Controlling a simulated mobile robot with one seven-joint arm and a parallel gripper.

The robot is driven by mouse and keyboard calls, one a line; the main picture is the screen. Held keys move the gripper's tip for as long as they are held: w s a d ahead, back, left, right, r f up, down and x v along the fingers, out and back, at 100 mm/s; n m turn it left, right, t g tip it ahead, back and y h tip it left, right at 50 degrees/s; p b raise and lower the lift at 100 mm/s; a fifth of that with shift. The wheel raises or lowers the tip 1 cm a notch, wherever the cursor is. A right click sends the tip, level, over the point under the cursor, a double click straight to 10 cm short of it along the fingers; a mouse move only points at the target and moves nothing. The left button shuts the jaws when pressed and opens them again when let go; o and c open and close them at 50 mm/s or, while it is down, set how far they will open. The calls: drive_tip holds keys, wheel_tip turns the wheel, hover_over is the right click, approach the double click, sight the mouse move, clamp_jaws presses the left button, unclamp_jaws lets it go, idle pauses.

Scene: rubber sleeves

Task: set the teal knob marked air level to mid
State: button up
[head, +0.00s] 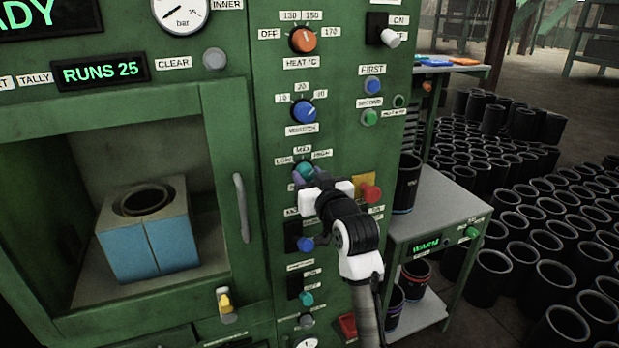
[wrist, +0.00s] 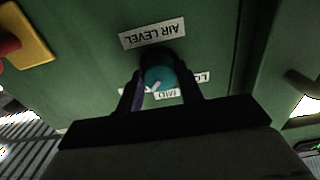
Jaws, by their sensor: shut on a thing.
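The teal knob (head: 305,170) is on the green panel, under the LOW, MID and HIGH labels, and is partly hidden by my gripper (head: 311,179). In the wrist view the panel appears upside down, with the AIR LEVEL label (wrist: 152,33) above the teal knob (wrist: 158,77). My gripper's dark fingers (wrist: 162,88) are on both sides of the knob, shut on it. The knob's white mark points down-left in the wrist view, apparently between the MID label (wrist: 167,95) and the partly hidden label on the left.
A blue knob (head: 304,112) and an orange knob (head: 303,39) are above. A red button on a yellow plate (head: 370,192) is close to the right of my gripper. A blue knob (head: 305,244) is below. A door handle (head: 242,207) stands out at the left.

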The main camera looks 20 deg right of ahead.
drive_tip(key=shift+f, duration=0.1)
drive_tip(key=n+b, duration=0.1)
drive_tip(key=b, duration=0.2)
drive_tip(key=shift+f+n, duration=0.2)
drive_tip(key=shift+n, duration=0.1)
drive_tip(key=n+b, duration=0.2)
drive_tip(key=b, duration=0.1)
drive_tip(key=n+b, duration=0.5)
drive_tip(key=shift+r, duration=0.2)
drive_tip(key=o, duration=1)
drive_tip(key=shift+r, duration=0.1)
